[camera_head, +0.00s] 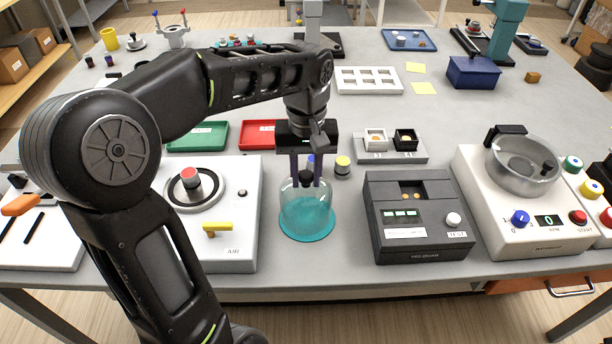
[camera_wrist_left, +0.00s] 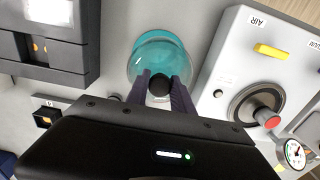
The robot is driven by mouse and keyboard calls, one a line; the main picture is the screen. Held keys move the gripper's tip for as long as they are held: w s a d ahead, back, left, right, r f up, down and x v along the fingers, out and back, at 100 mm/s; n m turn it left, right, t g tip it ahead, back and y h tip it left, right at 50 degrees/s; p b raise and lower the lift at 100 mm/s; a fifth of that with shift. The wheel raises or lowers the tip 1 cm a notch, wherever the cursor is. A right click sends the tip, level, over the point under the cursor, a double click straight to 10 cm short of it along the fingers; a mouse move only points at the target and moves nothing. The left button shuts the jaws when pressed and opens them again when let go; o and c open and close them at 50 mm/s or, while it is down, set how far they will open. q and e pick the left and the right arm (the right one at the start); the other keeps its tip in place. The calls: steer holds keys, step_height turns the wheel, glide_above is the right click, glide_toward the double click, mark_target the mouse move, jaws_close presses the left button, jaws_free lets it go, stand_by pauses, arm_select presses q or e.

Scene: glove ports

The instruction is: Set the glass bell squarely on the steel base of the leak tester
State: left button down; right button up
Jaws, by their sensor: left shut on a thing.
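The clear glass bell (camera_head: 306,206) with a black knob is at the teal round mat (camera_head: 318,236); I cannot tell whether it rests there or hangs just above. My left gripper (camera_head: 306,180) points down and is shut on the bell's knob (camera_wrist_left: 159,85), which shows between the fingers in the left wrist view. The bell looks upright. The leak tester (camera_head: 240,190) is a white panel left of the bell, with a yellow lever (camera_head: 217,228). My right gripper is not in view.
A dark tester box (camera_head: 418,215) stands close right of the bell. A white machine with a steel bowl (camera_head: 524,165) is farther right. A small yellow-topped jar (camera_head: 342,165) stands just behind the bell. Green (camera_head: 198,137) and red (camera_head: 258,134) trays lie behind the leak tester.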

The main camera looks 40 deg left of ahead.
arm_select(q)
steer(key=shift+f, duration=0.55)
steer(key=c, duration=1.1)
jaws_free()
steer(key=shift+r, duration=0.4)
step_height(320, 180, up, 7)
steer(key=shift+f, duration=0.15)
step_height(320, 180, up, 5)
steer(key=p, duration=0.5)
